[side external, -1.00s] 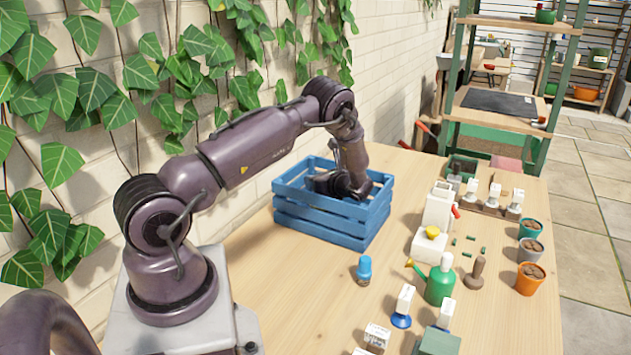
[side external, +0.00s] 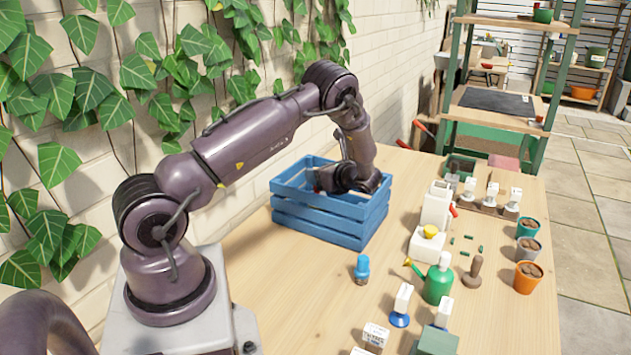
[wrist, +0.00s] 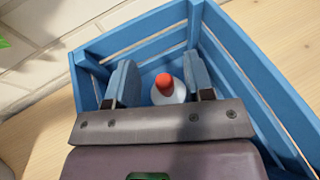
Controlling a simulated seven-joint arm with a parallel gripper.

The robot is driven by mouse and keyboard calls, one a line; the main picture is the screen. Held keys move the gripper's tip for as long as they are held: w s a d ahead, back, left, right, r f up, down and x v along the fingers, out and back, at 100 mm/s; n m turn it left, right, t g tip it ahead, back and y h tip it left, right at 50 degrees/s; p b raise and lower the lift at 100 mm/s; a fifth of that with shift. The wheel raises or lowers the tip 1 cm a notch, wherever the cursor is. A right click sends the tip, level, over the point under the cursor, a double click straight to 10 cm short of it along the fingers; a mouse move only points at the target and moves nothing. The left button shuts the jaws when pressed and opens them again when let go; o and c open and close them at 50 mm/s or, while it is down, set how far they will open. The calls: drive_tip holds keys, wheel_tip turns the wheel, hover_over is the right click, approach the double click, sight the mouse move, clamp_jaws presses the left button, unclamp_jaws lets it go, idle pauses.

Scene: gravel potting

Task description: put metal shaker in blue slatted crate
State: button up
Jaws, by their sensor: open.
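The blue slatted crate (side external: 325,222) stands on the table against the wall side, and it fills much of the wrist view (wrist: 265,75). My gripper (wrist: 159,63) is at the crate, with its two fingers open and wide apart. In the wrist view, a rounded pale grey item with an orange-red top (wrist: 166,84) is inside the crate, between the fingers with gaps on both sides. It looks like the metal shaker, but its body is mostly hidden by my gripper. The side view does not show it.
On the table right of the crate stand a blue-topped shaker (side external: 362,269), a green watering bottle (side external: 438,283), a white dispenser (side external: 437,206), a wooden dibber (side external: 473,270) and an orange pot (side external: 528,277). Bare wood lies in front of the crate.

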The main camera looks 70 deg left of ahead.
drive_tip(key=s+d+r+n+t+h, duration=0.3)
drive_tip(key=d+r+n+t+h, duration=0.35)
drive_tip(key=d+r, duration=1.2)
drive_tip(key=s+d+r+n+t+h, duration=0.2)
drive_tip(key=s+d, duration=0.3)
drive_tip(key=d, duration=0.4)
drive_tip(key=s+d+r+n+t+h, duration=0.3)
drive_tip(key=s+d+n+h, duration=0.2)
drive_tip(key=d, duration=0.4)
drive_tip(key=shift+s+r, duration=0.25)
drive_tip(key=shift+s, duration=0.35)
